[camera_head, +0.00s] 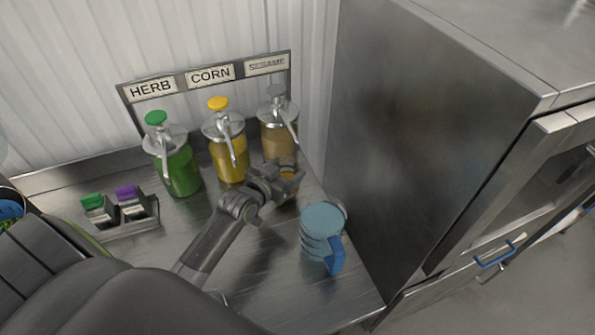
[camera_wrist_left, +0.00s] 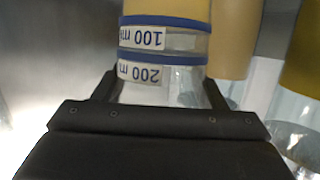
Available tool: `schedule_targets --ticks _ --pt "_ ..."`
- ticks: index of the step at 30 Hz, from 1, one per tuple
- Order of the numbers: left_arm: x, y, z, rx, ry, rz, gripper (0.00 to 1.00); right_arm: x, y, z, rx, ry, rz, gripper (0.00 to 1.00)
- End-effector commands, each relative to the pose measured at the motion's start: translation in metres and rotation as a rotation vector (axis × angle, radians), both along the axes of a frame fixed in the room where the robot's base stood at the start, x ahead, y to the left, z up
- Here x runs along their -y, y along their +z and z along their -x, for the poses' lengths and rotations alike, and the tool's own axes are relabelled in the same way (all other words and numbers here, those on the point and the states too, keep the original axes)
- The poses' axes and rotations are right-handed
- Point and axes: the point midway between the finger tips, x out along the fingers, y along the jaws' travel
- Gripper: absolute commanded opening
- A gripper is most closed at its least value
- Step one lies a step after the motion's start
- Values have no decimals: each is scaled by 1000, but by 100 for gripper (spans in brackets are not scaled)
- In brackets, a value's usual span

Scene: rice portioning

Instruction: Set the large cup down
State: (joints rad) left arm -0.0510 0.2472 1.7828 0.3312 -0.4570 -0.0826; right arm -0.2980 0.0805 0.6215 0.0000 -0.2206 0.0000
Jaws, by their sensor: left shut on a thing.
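The large cup (camera_wrist_left: 165,72) is clear, with blue bands and labels reading 100 ml and 200 ml, upside down in the left wrist view. Yellow-amber content fills the part beyond the 100 band. My left gripper (camera_wrist_left: 160,92) is shut on its clear part, one finger on each side. In the head view, my left gripper (camera_head: 291,177) is in front of the sesame dispenser (camera_head: 278,138), and only a small amber part of the cup (camera_head: 288,176) shows. I cannot tell whether its base touches the steel counter (camera_head: 262,287). My right gripper is not in view.
Green herb (camera_head: 181,171) and yellow corn (camera_head: 231,159) pump dispensers stand left of the sesame one. A blue handled cup or stack of cups (camera_head: 322,218) stands at front right. A small rack (camera_head: 132,230) is at left. A tall steel cabinet (camera_head: 420,120) borders the right side.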

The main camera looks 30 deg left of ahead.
Motion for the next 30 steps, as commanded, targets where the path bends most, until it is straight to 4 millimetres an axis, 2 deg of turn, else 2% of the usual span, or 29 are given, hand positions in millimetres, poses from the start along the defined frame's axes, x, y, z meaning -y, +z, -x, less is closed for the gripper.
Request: schedule_targets --ticks 3,12,24,30 --pt "9 2 -11 2 0 -1 35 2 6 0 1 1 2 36" --pt "23 2 -25 1 -1 1 35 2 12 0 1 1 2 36" --pt "22 -32 -25 -1 0 -1 35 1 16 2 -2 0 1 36" --pt "22 -35 -25 1 0 -1 35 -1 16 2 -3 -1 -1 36"
